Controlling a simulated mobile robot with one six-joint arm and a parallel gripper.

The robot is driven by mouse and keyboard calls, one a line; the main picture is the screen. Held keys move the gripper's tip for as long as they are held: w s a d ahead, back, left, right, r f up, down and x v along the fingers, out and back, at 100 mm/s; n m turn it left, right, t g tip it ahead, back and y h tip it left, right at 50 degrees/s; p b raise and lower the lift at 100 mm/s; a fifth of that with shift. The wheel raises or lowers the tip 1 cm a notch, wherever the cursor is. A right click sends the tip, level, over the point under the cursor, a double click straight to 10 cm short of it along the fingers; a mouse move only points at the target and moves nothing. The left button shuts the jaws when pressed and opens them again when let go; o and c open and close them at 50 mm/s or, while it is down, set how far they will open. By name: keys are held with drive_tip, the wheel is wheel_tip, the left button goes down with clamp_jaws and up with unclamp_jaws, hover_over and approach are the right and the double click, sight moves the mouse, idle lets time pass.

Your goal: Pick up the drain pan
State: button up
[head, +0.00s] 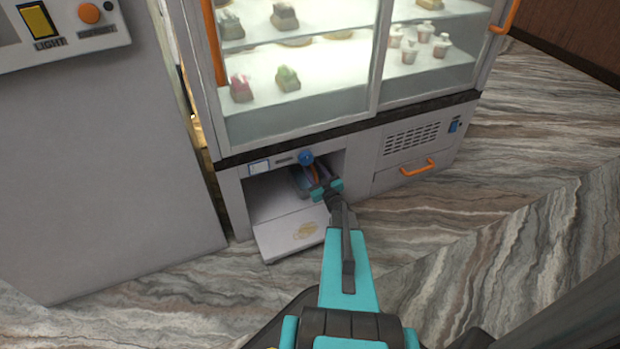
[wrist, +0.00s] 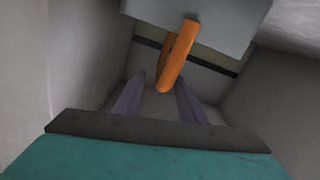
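The drain pan looks to be the blue-grey box with an orange handle (wrist: 172,62) at the top of the wrist view; its pale front (wrist: 225,18) shows there. In the head view only a small part of the pan (head: 299,181) shows inside the open low compartment, mostly hidden by my gripper. My gripper (wrist: 161,80) is open, with its two purple-grey fingers apart. The handle's lower end appears between and just beyond the fingertips. I cannot tell whether they touch it. In the head view my gripper (head: 320,180) reaches into the compartment opening.
The compartment's flap (head: 290,236) is folded down, with a yellowish stain on it. A blue knob (head: 306,158) sits just above the opening. The glass sweets case (head: 300,95) stands above. A closed drawer with an orange handle (head: 418,168) is to the right. Marbled floor lies around.

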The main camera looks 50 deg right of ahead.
drive_tip(key=shift+b+x, duration=0.95)
drive_tip(key=shift+x, duration=1.2)
drive_tip(key=shift+a+f, duration=0.1)
drive_tip(key=shift+f, duration=0.05)
clamp_jaws()
